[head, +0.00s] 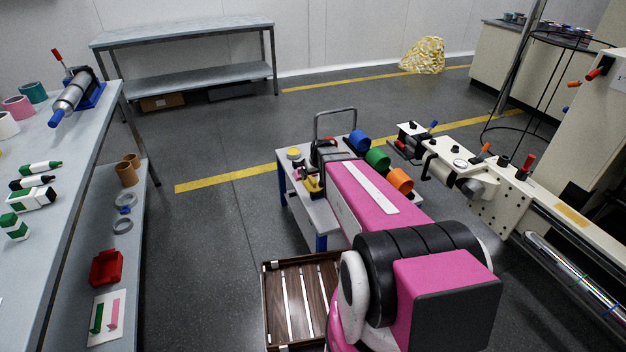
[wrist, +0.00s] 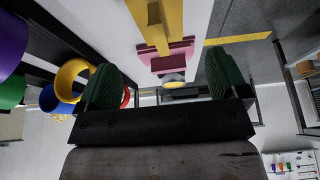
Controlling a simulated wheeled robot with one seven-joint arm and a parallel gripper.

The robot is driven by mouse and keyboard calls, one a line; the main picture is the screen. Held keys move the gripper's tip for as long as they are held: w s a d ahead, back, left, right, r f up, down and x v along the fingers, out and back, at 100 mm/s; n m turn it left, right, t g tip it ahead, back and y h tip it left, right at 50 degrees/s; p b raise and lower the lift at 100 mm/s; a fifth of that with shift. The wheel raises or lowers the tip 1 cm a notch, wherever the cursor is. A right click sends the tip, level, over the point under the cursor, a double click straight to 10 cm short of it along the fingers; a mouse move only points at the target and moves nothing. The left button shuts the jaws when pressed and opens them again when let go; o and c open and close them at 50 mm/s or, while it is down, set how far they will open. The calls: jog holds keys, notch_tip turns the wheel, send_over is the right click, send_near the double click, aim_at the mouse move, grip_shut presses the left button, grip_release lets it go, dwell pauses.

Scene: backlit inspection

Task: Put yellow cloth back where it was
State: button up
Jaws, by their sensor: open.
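A crumpled yellow-and-white patterned heap (head: 423,56), which looks like cloth, lies on the floor against the back wall in the head view. I cannot tell whether it is the task's yellow cloth; no other clear cloth shows. My gripper (wrist: 161,80) is open in the wrist view, its two dark green fingers apart with nothing held between them. A yellow bar-shaped thing (wrist: 163,22) on a pink-red base shows beyond the fingers. In the head view my pink arm reaches over a small cart (head: 318,213) and hides much of its top.
Blue, green and orange rolls (head: 377,159) stand right of my arm. A cream machine (head: 500,190) with levers is farther right. A grey workbench (head: 80,150) with markers and tape runs along the left. A brown slatted crate (head: 301,300) is low in front. Open floor lies between.

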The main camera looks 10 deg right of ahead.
jog(key=s+r+m+g, duration=0.1)
jog(key=s+r+g, duration=0.1)
jog(key=s, duration=0.8)
jog(key=s+r+m+g, duration=0.1)
jog(key=s+r, duration=0.3)
jog(key=s, duration=0.7)
jog(key=shift+s+a+r+g+h, duration=0.15)
jog(key=shift+a+r+g+h, duration=0.2)
jog(key=shift+g, duration=0.45)
